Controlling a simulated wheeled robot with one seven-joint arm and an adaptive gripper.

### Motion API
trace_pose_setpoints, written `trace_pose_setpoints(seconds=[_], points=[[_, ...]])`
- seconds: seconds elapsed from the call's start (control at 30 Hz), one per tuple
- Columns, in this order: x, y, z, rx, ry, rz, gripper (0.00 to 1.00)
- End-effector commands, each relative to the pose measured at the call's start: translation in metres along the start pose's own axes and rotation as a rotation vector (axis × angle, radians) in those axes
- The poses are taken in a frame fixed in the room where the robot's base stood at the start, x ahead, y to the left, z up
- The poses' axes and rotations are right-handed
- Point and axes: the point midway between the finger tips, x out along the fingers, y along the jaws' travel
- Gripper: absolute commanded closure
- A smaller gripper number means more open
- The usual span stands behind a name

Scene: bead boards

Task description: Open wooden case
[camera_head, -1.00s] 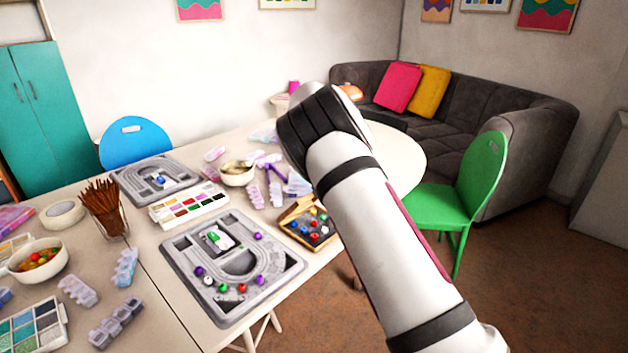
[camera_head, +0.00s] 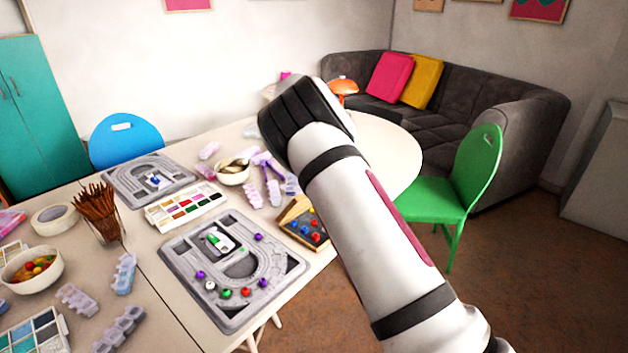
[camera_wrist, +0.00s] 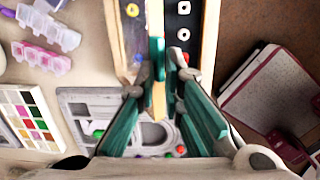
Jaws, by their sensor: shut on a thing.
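The wooden case (camera_head: 288,236) stands at the table's right edge, beside the grey bead board. Its dark inside with several coloured beads shows. In the wrist view, its light wooden rim (camera_wrist: 209,40) and dark lining with ring-shaped beads fill the top middle. My gripper (camera_wrist: 158,82) has teal fingers shut on a light wooden part (camera_wrist: 158,102) at the case's near end. I cannot tell whether this part is the lid or a wall. In the head view my arm hides the fingers and part of the case.
The bead board (camera_head: 180,270) with loose beads lies left of the case. A paint box (camera_head: 160,216), a bowl (camera_head: 232,177) and pill boxes (camera_head: 274,194) stand behind. A green chair (camera_head: 440,208) is right of the table.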

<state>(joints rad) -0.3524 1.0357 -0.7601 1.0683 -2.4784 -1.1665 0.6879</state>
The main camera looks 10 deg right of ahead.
Motion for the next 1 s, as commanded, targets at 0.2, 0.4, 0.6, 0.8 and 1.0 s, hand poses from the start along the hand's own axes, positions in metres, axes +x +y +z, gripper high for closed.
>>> trace_pose_setpoints(seconds=[0.2, 0.4, 0.6, 0.8, 1.0], points=[[0.002, 0.009, 0.001, -0.005, 0.000, -0.029, 1.00], [0.000, 0.014, 0.001, -0.007, -0.002, -0.059, 1.00], [-0.002, 0.018, 0.001, -0.007, -0.006, -0.089, 1.00], [-0.004, 0.027, 0.002, -0.012, -0.005, -0.121, 1.00], [-0.006, 0.033, 0.003, -0.014, -0.006, -0.154, 1.00]])
